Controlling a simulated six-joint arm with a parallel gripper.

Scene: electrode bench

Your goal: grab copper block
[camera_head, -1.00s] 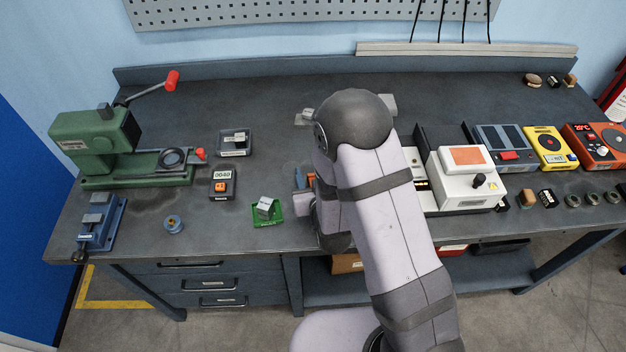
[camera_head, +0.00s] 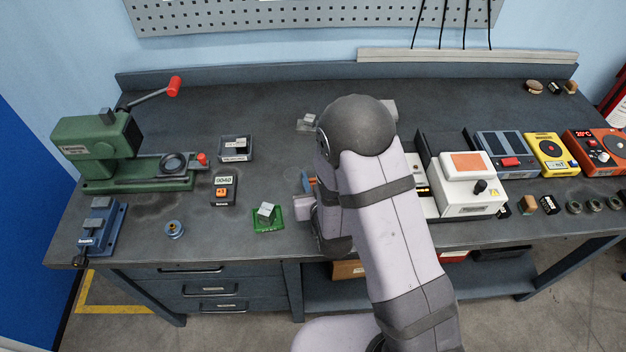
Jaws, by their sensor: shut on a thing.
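My arm reaches over the middle of the bench and hides most of my gripper (camera_head: 304,207). Only its left side shows, low over the bench. Its fingertips cannot be made out clearly. A small orange-brown piece, apparently the copper block (camera_head: 309,183), shows at the gripper beside a bit of blue. The rest of it is hidden behind my arm. The gripper is shut on it; whether it is clear of the bench cannot be told.
Left of my gripper, a green tray (camera_head: 278,226) bears a pale grey block (camera_head: 266,212). A counter (camera_head: 224,191), a dark tray (camera_head: 236,155), a blue spool (camera_head: 174,229) and a green press (camera_head: 100,150) stand further left. A white device (camera_head: 470,193) stands close right of my arm.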

